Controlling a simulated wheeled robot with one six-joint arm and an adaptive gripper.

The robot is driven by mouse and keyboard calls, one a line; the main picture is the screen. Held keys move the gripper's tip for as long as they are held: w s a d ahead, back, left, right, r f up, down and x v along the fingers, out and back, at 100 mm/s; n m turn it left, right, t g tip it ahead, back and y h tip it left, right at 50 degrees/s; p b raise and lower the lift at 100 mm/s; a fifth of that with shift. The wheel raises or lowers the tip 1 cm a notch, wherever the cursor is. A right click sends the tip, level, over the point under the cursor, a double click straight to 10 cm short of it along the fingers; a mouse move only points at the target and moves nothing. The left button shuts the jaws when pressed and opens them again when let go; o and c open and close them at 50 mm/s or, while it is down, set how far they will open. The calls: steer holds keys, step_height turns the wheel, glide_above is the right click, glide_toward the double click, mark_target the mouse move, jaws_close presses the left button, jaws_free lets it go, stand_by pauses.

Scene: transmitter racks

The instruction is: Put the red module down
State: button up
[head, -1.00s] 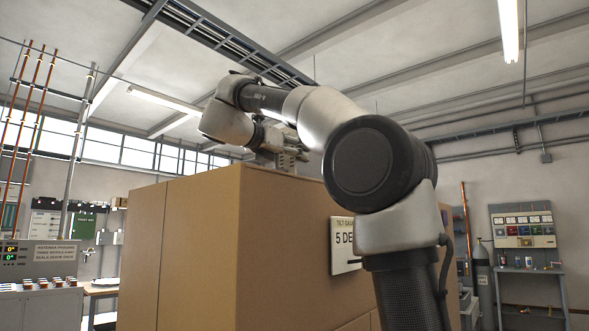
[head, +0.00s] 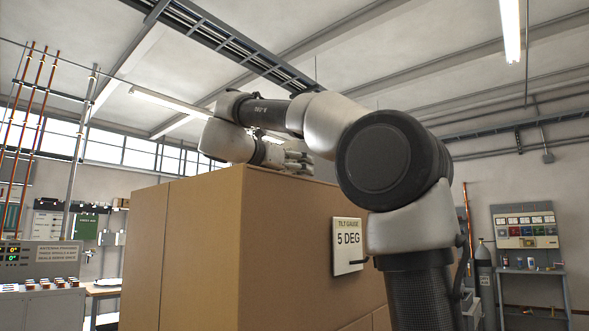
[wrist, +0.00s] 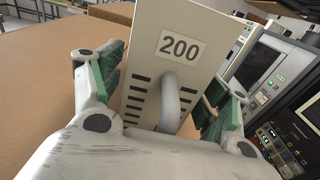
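In the wrist view a pale cream module front (wrist: 196,22) carries a "200" label, dark vent slots and a light grey loop handle (wrist: 171,100). No red shows on it. My gripper (wrist: 162,90) has its green-padded fingers apart, one on each side of the handle, with gaps between pads and handle. In the head view my gripper (head: 297,160) is low at the top edge of the large brown cabinet (head: 200,240). The module cannot be made out there. What its base rests on is hidden.
A brown flat surface (wrist: 40,70) spreads left of the module in the wrist view. Equipment with a screen (wrist: 262,65) and a dark control panel (wrist: 295,120) stand close on the right. A tilt gauge sign (head: 347,245) is on the cabinet's side.

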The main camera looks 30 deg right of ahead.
steer(key=shift+r, duration=0.15)
steer(key=shift+s+a, duration=0.1)
steer(key=shift+a, duration=0.3)
steer(key=v, duration=1.1)
steer(key=shift+s+a, duration=0.1)
